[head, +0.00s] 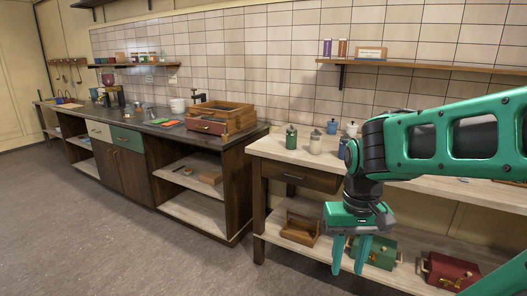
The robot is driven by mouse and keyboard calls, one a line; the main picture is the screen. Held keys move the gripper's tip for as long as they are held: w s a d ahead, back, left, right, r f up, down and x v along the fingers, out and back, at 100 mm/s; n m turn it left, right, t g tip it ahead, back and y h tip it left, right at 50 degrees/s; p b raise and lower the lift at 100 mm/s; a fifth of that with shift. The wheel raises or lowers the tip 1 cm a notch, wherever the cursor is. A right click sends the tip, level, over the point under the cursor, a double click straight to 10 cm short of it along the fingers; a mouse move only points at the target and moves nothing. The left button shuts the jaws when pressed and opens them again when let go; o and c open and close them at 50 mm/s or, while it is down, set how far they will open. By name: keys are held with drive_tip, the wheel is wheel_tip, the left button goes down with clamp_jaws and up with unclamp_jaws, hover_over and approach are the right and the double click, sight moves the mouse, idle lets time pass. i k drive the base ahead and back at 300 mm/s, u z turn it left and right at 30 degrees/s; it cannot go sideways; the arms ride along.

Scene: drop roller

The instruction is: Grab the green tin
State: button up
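A small green tin (291,138) with a knobbed lid stands upright on the light wooden tabletop (268,147), near its left end. My gripper (349,269) points down in front of the table, to the right of the tin and lower in the picture. Its two green fingers are apart, with nothing visible between them. The tin is in full view and not touched.
A cream tin (315,144) stands just right of the green one, with a blue tin (332,127) behind. A wooden caddy (300,229), green box (378,251) and red box (452,271) sit on the lower shelf. Floor at left is clear.

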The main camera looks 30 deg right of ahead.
sight(291, 137)
drive_tip(key=u, duration=0.3)
drive_tip(key=i, duration=1.4)
drive_tip(key=z, duration=0.95)
drive_tip(key=i, duration=0.5)
drive_tip(key=z, duration=0.2)
